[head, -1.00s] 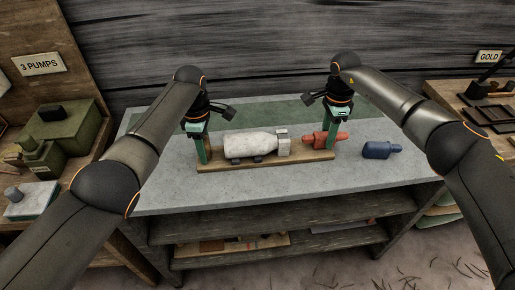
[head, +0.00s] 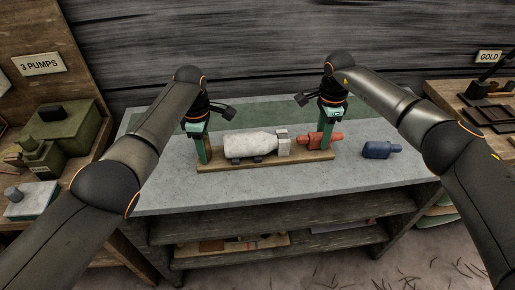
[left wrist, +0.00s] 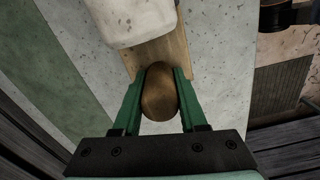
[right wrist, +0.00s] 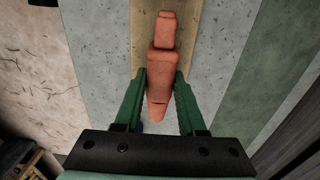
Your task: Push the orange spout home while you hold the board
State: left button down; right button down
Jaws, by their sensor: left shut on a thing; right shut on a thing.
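The wooden board (head: 225,166) lies on the grey bench top and carries a white bottle-shaped body (head: 248,145) with a pale square collar (head: 283,143) at its right end. My left gripper (head: 203,158) is shut on a rounded brown wooden end piece of the board, seen in the left wrist view (left wrist: 160,92). The orange spout (head: 307,141) lies in line with the collar, its narrow end toward it, with a small gap between. My right gripper (head: 323,147) is shut across the spout's body, which also shows in the right wrist view (right wrist: 163,62).
A blue spout-like piece (head: 378,150) lies on the bench to the right of the board. A green strip (head: 270,113) runs along the back of the bench. Green pump-like boxes (head: 62,130) stand on the left table, and dark trays (head: 490,108) on the right one.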

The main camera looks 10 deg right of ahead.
aim_at(301, 137)
pick_arm(q)
jog(key=shift+s+f, duration=0.1)
jog(key=shift+f, duration=0.05)
pick_arm(e)
jog(key=shift+a, duration=2.9)
dwell(0.7)
pick_arm(q)
jog(key=shift+d, duration=0.15)
pick_arm(e)
jog(key=shift+a, duration=0.45)
jog(key=c, duration=0.8)
grip_release()
jog(key=o, duration=0.4)
jog(key=shift+d, duration=0.2)
jog(key=shift+d+r, duration=0.1)
jog(key=shift+r, duration=0.4)
pick_arm(q)
jog(key=shift+a, duration=0.2)
pick_arm(e)
notch_tip(301, 137, up, 11)
jog(key=shift+r, duration=0.1)
pick_arm(q)
jog(key=shift+c, duration=1.9)
grip_release()
